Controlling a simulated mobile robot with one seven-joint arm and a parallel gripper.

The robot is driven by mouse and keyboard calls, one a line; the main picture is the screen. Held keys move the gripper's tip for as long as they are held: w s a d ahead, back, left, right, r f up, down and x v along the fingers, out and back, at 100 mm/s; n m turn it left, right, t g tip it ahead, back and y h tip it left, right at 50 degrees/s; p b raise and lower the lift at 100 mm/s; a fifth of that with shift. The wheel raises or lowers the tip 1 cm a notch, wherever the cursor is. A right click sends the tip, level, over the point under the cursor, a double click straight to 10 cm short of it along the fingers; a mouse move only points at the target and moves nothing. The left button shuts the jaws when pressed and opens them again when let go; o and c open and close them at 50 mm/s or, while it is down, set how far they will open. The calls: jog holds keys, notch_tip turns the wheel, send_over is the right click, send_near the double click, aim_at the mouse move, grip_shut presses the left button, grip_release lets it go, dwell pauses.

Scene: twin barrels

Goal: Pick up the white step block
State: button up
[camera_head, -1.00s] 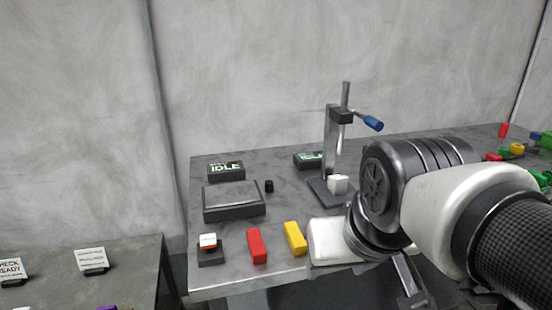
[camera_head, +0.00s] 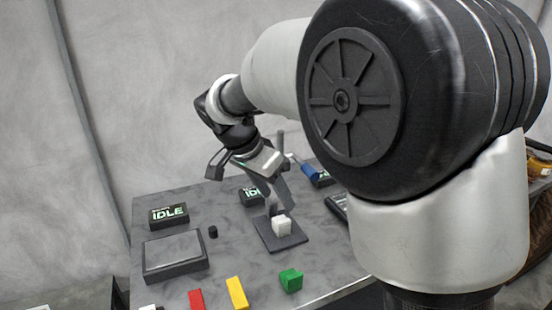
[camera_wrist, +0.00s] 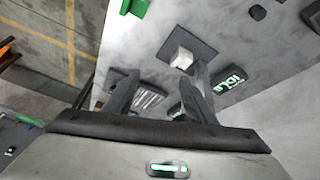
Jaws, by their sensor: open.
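The exact gap to the block cannot be told.
A green block (camera_head: 291,280), yellow block (camera_head: 237,292) and red block (camera_head: 196,299) lie near the front edge. A grey box (camera_head: 175,254) and IDLE sign (camera_head: 169,215) stand left. My arm hides the right side.

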jog(key=w+a+f+m+h+p, duration=0.1)
jog(key=w+a+m+p, duration=0.1)
jog(key=w+a, duration=0.3)
jog(key=b, duration=0.1)
send_near(281, 219)
jog(key=f, duration=0.2)
jog(key=d+f, duration=0.1)
jog(key=f, duration=0.1)
jog(key=shift+s+d, duration=0.1)
jog(key=shift+d, duration=0.1)
jog(key=x, duration=0.5)
jog(key=shift+w+d+r, duration=0.2)
jog(key=shift+d, duration=0.25)
jog(key=shift+r, duration=0.1)
grip_shut()
